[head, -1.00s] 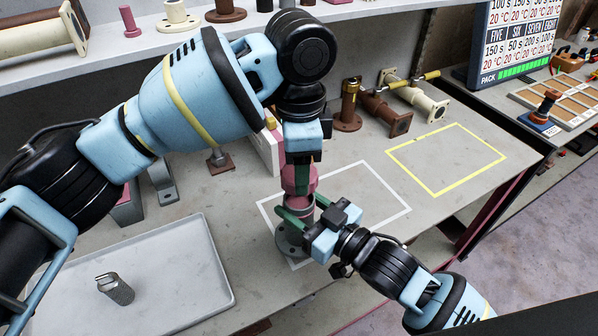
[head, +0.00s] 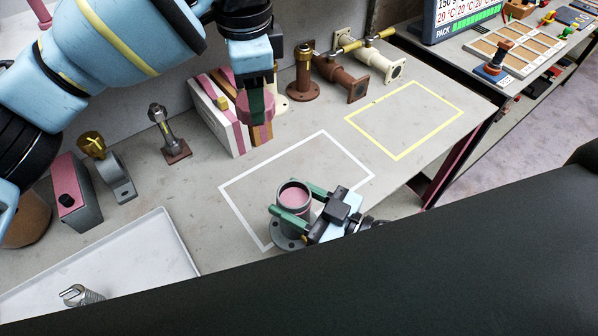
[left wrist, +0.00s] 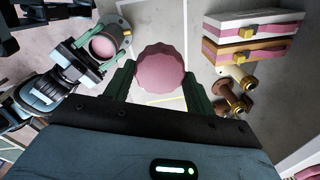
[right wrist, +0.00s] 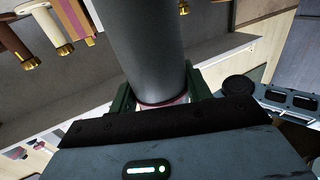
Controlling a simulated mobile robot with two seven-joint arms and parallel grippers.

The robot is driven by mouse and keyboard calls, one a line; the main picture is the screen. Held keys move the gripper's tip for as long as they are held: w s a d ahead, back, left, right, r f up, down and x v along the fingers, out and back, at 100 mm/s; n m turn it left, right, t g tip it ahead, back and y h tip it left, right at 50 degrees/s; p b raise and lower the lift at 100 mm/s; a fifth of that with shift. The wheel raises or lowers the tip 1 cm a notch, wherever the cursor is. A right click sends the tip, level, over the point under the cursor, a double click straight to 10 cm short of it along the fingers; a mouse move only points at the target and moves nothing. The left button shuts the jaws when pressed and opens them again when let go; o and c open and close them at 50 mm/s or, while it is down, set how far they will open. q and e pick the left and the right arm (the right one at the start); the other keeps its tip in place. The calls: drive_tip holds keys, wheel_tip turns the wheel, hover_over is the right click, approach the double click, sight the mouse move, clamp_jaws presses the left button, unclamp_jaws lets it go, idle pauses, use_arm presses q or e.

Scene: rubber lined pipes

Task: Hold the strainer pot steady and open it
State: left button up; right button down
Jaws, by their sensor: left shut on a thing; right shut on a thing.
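The strainer pot (head: 290,226) is a grey flanged cylinder with a pink lining, standing upright at the near part of the white outlined rectangle. Its top is open. My right gripper (head: 294,206) is shut around its body from the right; the pot's grey wall (right wrist: 148,45) fills the middle of the right wrist view. The pink knobbed lid (head: 257,112) is held by my left gripper (head: 256,98), apart from the pot and up behind it. The left wrist view shows the lid (left wrist: 160,68) between the fingers and the open pot (left wrist: 104,43) to the left.
Brown flanged pipes (head: 302,78) are at the back. A yellow outlined area (head: 405,120) is clear. A white tray (head: 150,245) with a small metal part (head: 82,296) is front left.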

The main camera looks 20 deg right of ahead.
use_arm(q)
drive_tip(key=shift+w+d+r, duration=0.1)
drive_tip(key=shift+w+r, duration=0.1)
drive_tip(key=shift+r, duration=0.1)
use_arm(e)
drive_tip(key=shift+s+d+r, duration=0.25)
drive_tip(key=shift+s, duration=0.05)
